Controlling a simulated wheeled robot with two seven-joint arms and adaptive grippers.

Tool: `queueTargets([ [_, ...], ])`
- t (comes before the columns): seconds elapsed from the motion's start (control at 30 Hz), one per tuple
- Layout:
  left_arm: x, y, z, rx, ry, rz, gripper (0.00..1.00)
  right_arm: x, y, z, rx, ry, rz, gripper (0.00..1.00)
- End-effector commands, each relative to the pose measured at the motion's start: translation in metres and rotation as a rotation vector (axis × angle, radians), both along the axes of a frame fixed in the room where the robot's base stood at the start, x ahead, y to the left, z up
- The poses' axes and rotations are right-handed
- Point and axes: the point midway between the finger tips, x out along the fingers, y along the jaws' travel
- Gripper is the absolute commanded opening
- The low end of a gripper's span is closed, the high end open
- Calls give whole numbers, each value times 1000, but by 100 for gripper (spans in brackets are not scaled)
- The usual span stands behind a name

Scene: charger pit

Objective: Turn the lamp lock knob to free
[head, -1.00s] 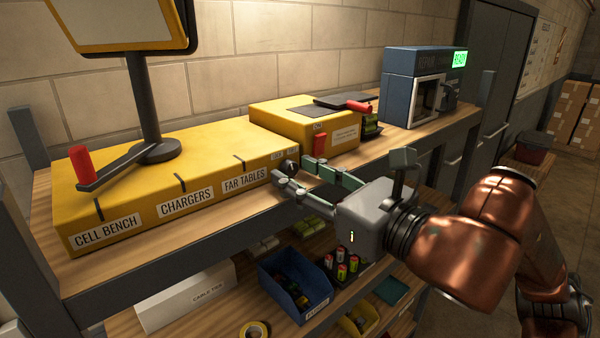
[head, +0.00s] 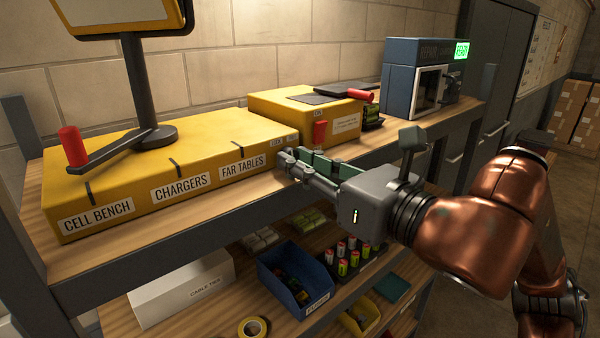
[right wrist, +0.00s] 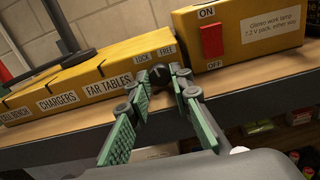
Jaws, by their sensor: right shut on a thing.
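The yellow lamp base (head: 215,140) stands on the shelf, with labels CELL BENCH, CHARGERS and FAR TABLES on its front. In the right wrist view, the small dark lock knob (right wrist: 160,75) sits at the base's right end, under the LOCK and FREE labels. My right gripper (head: 288,160) is at that end and hides the knob in the head view. In the right wrist view, its fingertips (right wrist: 160,78) are on either side of the knob, shut on it. I cannot tell which label the knob points to. My left gripper is not in view.
A yellow box (head: 275,105) with a red ON/OFF switch (right wrist: 212,40) stands just right of the knob. A red-topped lever (head: 72,146) lies over the base's left end. A blue machine (head: 412,85) stands at the far right. Bins and batteries fill the shelf below.

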Motion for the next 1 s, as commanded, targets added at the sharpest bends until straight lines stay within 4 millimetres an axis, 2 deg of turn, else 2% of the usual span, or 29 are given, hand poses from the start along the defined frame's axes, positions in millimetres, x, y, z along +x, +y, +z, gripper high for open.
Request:
queueTargets([
  [0.03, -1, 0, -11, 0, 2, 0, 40, 0, 1, -4, 28, 16, 2, 0],
  [0.13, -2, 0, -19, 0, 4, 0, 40, 0, 0, -3, 70, 46, 1, 0],
  [0.53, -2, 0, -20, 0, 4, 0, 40, 0, 0, 1, 99, 68, 1, 0],
  [0.57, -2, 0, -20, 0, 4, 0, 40, 0, 0, 1, 99, 68, 1, 20],
  [0.6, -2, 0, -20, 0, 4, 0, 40, 0, 0, 1, 99, 68, 1, 23],
  [0.8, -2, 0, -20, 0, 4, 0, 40, 0, 0, 1, 97, 68, 1, 37],
  [1.0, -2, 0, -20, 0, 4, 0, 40, 0, 0, 1, 97, 69, 0, 37],
])
